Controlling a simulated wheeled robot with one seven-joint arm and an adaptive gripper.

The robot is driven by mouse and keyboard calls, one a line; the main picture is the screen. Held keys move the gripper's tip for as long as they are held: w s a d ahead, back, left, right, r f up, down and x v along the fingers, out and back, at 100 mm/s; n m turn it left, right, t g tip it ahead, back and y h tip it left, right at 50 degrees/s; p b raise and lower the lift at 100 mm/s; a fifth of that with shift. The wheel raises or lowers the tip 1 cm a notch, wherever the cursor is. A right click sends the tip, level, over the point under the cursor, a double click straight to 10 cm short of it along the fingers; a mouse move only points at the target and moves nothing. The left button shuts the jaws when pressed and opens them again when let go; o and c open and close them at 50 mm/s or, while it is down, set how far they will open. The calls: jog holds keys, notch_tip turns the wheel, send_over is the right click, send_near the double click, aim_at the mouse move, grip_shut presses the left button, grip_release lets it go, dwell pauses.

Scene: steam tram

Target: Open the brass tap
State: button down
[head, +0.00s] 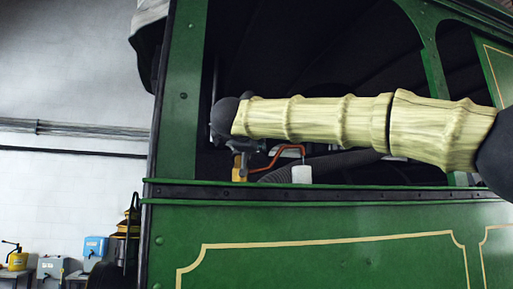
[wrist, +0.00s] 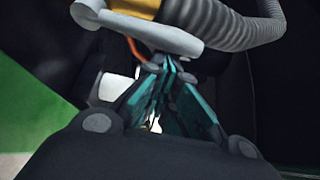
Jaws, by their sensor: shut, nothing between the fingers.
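The brass tap cannot be made out for certain. A yellow part (head: 238,174) shows just below my gripper (head: 241,147) in the head view, inside the window opening. A yellow piece (wrist: 134,7) also shows at the top of the wrist view, beside a pale grey rounded part (wrist: 138,30). My gripper (wrist: 170,66) is shut and empty, its teal fingers together close to this grey part. I cannot tell whether they touch it. An orange pipe (head: 281,152) bends to the right of the gripper. Any tap handle is not clearly visible.
My arm reaches over the green tram side wall (head: 330,225), whose ledge and left window post (head: 183,95) border the opening. The interior is dark.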

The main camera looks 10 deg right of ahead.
jog(key=d, duration=0.4)
jog(key=b+v, duration=0.5)
jog(key=v, duration=0.5)
jog(key=shift+s, duration=0.2)
